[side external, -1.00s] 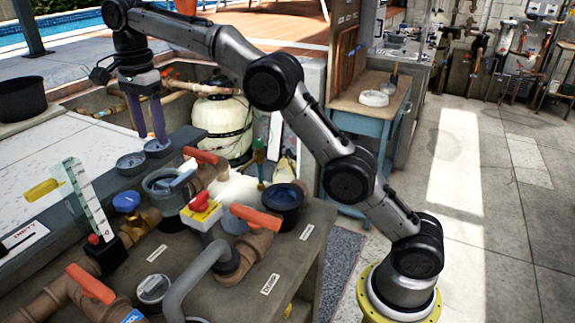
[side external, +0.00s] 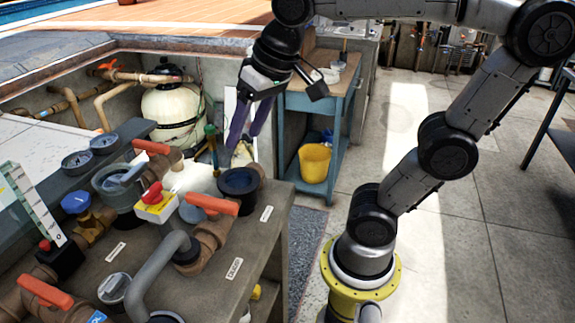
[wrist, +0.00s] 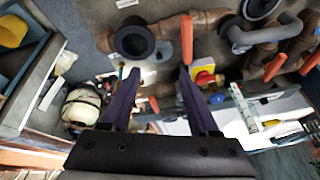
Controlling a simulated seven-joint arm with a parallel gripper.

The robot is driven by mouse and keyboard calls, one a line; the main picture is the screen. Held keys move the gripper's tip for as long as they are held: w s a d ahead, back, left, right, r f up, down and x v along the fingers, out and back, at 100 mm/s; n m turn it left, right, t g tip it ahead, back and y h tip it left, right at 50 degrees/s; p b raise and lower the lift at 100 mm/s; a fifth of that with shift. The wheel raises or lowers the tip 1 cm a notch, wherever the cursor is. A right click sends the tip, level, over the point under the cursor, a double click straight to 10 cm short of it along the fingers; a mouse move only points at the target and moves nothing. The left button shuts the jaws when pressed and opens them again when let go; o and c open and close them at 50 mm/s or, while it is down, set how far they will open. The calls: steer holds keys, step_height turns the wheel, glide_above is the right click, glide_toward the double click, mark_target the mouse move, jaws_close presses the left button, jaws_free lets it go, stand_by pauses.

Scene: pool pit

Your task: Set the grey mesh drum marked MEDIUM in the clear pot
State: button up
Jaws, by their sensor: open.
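My gripper (side external: 241,143) hangs tilted above the bench with its two purple fingers apart and nothing between them. It also shows open and empty in the wrist view (wrist: 159,74). Just below it in the side view is a dark round open cup (side external: 238,182) on the brown pipework. The same cup shows in the wrist view (wrist: 133,40), ahead of the left finger and apart from it. I cannot make out any MEDIUM marking, so I cannot tell which thing is the grey mesh drum. I cannot pick out the clear pot with certainty either.
Orange-handled valves (side external: 211,204), a grey curved pipe (side external: 150,262) and a yellow box with a red knob (side external: 154,203) crowd the bench. Two round gauges (side external: 91,150) lie on the ledge behind. A blue table (side external: 341,112) with a yellow bucket (side external: 314,163) stands beyond.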

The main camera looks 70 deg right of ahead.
steer(key=s+f+n+t, duration=0.1)
steer(key=s+f+n, duration=0.2)
steer(key=s+f, duration=0.4)
steer(key=shift+d, duration=0.25)
